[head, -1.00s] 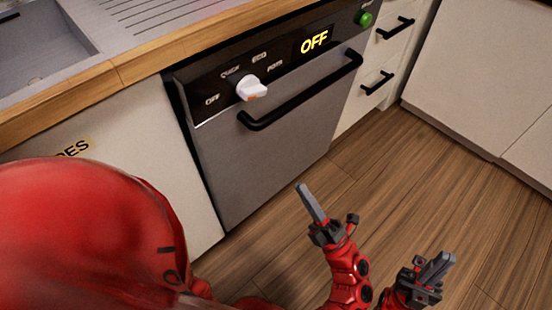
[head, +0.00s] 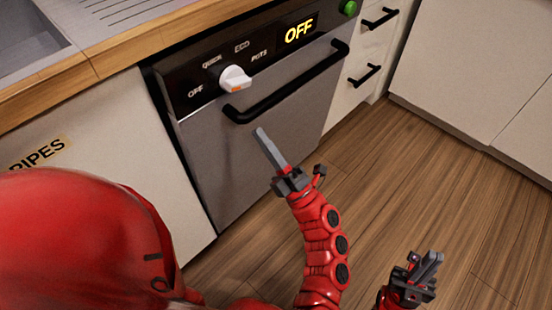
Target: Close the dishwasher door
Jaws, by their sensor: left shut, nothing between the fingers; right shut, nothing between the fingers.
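The dishwasher door (head: 222,165) is a grey front panel with a long black bar handle (head: 290,86). It stands upright and looks about flush with the cabinets beside it. A control strip above the handle has a white knob (head: 235,78), a lit "OFF" display (head: 300,30) and a green button (head: 349,8). My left gripper (head: 264,140) is shut and empty, in front of the door and below the handle in the picture; whether it touches the door I cannot tell. My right gripper (head: 432,262) is shut and empty, over the floor at the lower right.
A wooden-edged counter (head: 108,83) with a sink (head: 25,45) runs above the dishwasher. White drawers (head: 358,66) with black handles stand to its right, and a white cabinet (head: 470,70) is further right. The wooden floor (head: 400,180) between is clear.

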